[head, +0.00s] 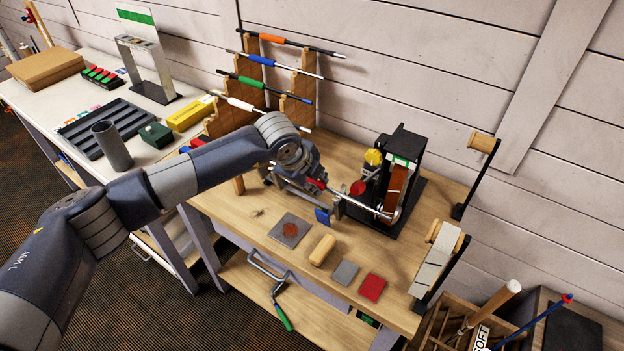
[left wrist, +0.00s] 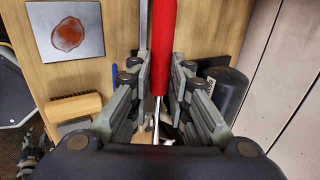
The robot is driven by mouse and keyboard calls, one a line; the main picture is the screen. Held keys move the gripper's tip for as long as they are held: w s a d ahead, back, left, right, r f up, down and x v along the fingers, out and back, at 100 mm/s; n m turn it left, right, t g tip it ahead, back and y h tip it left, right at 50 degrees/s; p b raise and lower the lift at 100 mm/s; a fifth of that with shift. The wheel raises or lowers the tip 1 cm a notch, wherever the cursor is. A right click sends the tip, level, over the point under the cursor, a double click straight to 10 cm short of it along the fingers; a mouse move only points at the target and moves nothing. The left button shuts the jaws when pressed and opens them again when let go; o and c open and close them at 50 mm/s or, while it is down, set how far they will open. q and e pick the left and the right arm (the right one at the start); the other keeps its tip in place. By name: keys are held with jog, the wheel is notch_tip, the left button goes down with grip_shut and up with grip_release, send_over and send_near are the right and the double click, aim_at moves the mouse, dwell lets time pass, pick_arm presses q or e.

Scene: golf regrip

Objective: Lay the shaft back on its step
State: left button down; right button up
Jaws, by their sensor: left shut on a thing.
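My left gripper (head: 320,188) is shut on a shaft with a red band (head: 317,183), above the wooden bench. The shaft's bare silver length (head: 362,205) reaches right to the black belt machine; whether it touches the belt cannot be told. In the left wrist view the red band (left wrist: 163,45) runs up between the fingers (left wrist: 160,85), with silver shaft (left wrist: 156,125) below it. The wooden stepped rack (head: 300,85) stands at the back left. Shafts with orange (head: 272,39), blue (head: 262,60), green (head: 251,82) and white (head: 240,104) bands lie across its steps. My arm hides its lower front.
The black belt machine (head: 405,150) stands right of the gripper. A grey plate with a reddish patch (head: 290,229), a wooden block (head: 322,250), a grey pad (head: 345,273) and a red pad (head: 372,287) lie along the bench front. A green-handled clamp (head: 282,316) hangs below.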

pick_arm(q)
jog(key=shift+s+d, duration=0.4)
jog(key=shift+d, duration=0.2)
dwell(0.4)
jog(key=shift+r, duration=0.15)
jog(key=shift+s+a+r, duration=0.1)
jog(key=shift+s+r, duration=0.05)
jog(key=shift+r, duration=0.55)
jog(key=shift+s+a+r, duration=0.1)
jog(key=shift+r, duration=0.55)
dwell(0.5)
